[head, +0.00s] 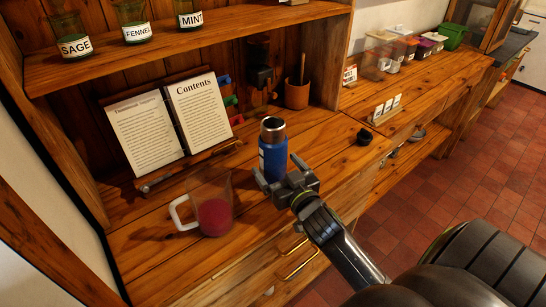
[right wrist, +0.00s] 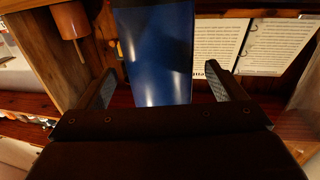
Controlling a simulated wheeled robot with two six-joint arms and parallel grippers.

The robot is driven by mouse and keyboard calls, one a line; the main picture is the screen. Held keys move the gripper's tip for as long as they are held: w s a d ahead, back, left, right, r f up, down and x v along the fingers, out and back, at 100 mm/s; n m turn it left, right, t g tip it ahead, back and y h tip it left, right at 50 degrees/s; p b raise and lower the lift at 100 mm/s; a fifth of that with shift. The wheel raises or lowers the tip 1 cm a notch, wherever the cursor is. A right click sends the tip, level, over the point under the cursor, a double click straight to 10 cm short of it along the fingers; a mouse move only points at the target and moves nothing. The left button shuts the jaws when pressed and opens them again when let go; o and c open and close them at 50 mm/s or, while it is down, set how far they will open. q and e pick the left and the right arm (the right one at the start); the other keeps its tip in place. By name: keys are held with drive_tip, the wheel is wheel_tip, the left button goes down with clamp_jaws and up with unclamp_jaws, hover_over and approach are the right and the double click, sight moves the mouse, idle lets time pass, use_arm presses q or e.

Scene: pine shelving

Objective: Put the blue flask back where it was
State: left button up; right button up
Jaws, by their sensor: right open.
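The blue flask (head: 272,158) stands upright on the wooden worktop, in front of the open book. It has a bare metal top and a white label at its left side. My right gripper (head: 276,174) is open at the flask's lower part, with a finger to each side. In the right wrist view the flask's blue body (right wrist: 158,55) shows between the two spread fingers (right wrist: 160,90). I cannot tell whether either finger touches it. My left gripper is not in view.
A glass jug (head: 213,212) with red contents stands left of the flask. The open book (head: 168,120) on its stand and a pot (head: 297,94) are behind. A small black cap-like thing (head: 364,137) lies to the right. Worktop between flask and cap is clear.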

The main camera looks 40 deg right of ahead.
drive_tip(key=shift+w+d, duration=0.1)
drive_tip(key=shift+w, duration=0.6)
drive_tip(key=c, duration=1.3)
drive_tip(key=shift+r, duration=0.15)
drive_tip(key=shift+c, duration=0.6)
